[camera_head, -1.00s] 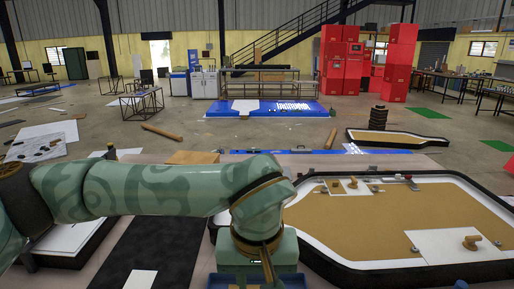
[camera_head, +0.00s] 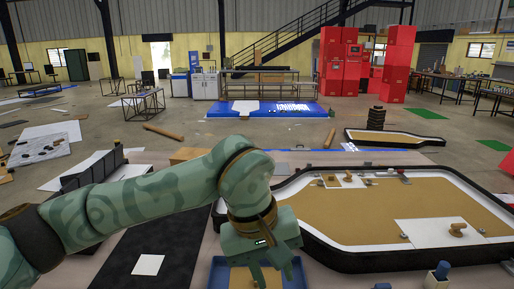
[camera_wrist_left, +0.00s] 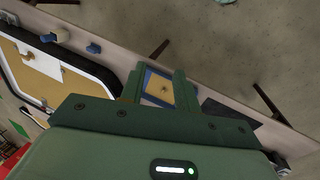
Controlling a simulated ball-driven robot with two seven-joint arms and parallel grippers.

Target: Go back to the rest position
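My left arm comes in from the left in the head view. Its gripper (camera_head: 271,275) points down over a blue-rimmed tray (camera_head: 216,278) with a tan floor, at the front of the table. In the left wrist view the two fingers of the gripper (camera_wrist_left: 158,88) stand apart with nothing held between them. The tray (camera_wrist_left: 149,75) shows beyond and between them, with a small item in it too small to make out. My right gripper is in neither view.
A black-edged tan board (camera_head: 380,222) with a white plate (camera_head: 432,232) lies right of the gripper. A blue knob-like object (camera_head: 442,269) stands at the front right. A black mat (camera_head: 172,245) with a white square (camera_head: 148,264) lies left. A black rack (camera_head: 92,172) stands behind the arm.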

